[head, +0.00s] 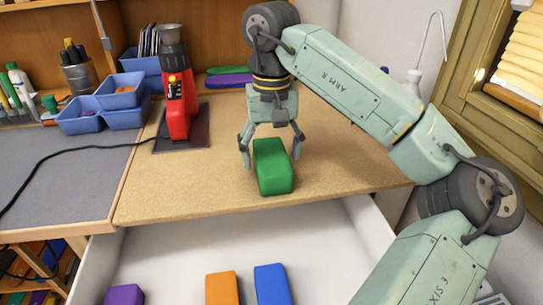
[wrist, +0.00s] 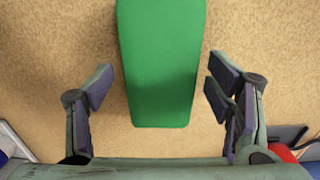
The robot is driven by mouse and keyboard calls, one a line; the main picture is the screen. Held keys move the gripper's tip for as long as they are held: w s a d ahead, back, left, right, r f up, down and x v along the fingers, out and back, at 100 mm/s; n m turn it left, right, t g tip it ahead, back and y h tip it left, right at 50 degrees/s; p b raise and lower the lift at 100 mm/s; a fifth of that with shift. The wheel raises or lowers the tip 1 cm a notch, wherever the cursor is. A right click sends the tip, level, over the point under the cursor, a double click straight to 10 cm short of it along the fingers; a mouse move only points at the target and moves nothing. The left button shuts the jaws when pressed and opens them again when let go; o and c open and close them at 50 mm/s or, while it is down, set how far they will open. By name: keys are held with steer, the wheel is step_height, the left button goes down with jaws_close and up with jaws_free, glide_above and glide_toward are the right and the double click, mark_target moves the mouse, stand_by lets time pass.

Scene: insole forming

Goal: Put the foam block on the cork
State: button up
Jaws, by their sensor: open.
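A green foam block (head: 272,168) lies on the tan cork surface (head: 175,185) near its front edge. In the wrist view the same green block (wrist: 161,60) runs between the two fingers, with a gap of cork visible on each side. My gripper (head: 271,150) is open just above and behind the block, its fingers spread to either side. It also shows in the wrist view (wrist: 158,88), holding nothing.
An open white drawer (head: 165,260) below the cork holds an orange block (head: 222,288), a blue block (head: 271,284) and a purple block (head: 124,295). A red heat tool (head: 178,105) stands on a dark pad behind left. Blue bins (head: 100,118) stand farther left.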

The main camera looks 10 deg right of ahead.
mark_target(271, 155)
step_height(271, 155, up, 11)
stand_by(0.3)
stand_by(0.5)
